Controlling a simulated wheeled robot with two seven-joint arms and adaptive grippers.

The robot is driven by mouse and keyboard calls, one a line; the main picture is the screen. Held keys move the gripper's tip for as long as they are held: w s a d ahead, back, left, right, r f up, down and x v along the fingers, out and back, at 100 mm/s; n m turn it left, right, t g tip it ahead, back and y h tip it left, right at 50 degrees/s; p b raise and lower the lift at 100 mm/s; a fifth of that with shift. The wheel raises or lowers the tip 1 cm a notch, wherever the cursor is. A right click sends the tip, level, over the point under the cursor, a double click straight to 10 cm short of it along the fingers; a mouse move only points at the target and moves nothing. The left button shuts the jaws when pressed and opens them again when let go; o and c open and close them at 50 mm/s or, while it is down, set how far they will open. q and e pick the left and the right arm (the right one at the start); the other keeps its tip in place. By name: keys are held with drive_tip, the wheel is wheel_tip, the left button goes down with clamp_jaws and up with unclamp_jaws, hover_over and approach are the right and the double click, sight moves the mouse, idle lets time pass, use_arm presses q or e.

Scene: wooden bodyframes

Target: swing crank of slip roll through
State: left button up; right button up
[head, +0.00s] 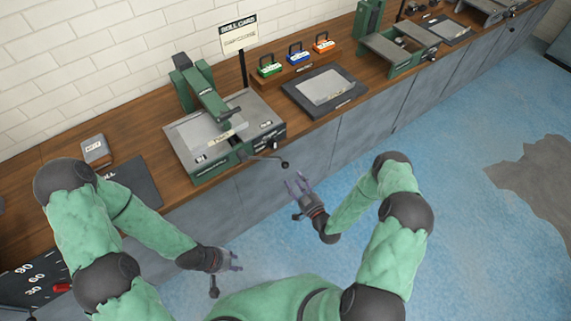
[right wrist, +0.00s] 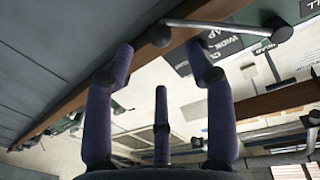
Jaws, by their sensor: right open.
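A green and grey bench machine (head: 226,129), the likely slip roll, stands on the wooden bench, with a green arm over its flat bed. A dark crank (head: 266,157) with a round knob sticks out from its front over the bench edge. The crank also shows in the right wrist view as a grey bar (right wrist: 215,25) with a dark ball at each end. My right gripper (head: 298,183) is open and empty, its fingers spread, below and right of the crank knob and apart from it. My left gripper (head: 237,266) hangs low in front of the cabinets, away from the machine; its finger opening is unclear.
Behind the machine stands a roll card sign (head: 238,36). To the right are a rack with green, blue and orange padlock-like blocks (head: 298,57), a dark tray with a grey sheet (head: 325,88) and another green machine (head: 398,47). The blue floor before the cabinets is clear.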

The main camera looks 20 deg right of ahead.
sight(285, 165)
drive_tip(key=b+x, duration=0.1)
drive_tip(key=x, duration=0.8)
drive_tip(key=shift+w, duration=0.1)
clamp_jaws()
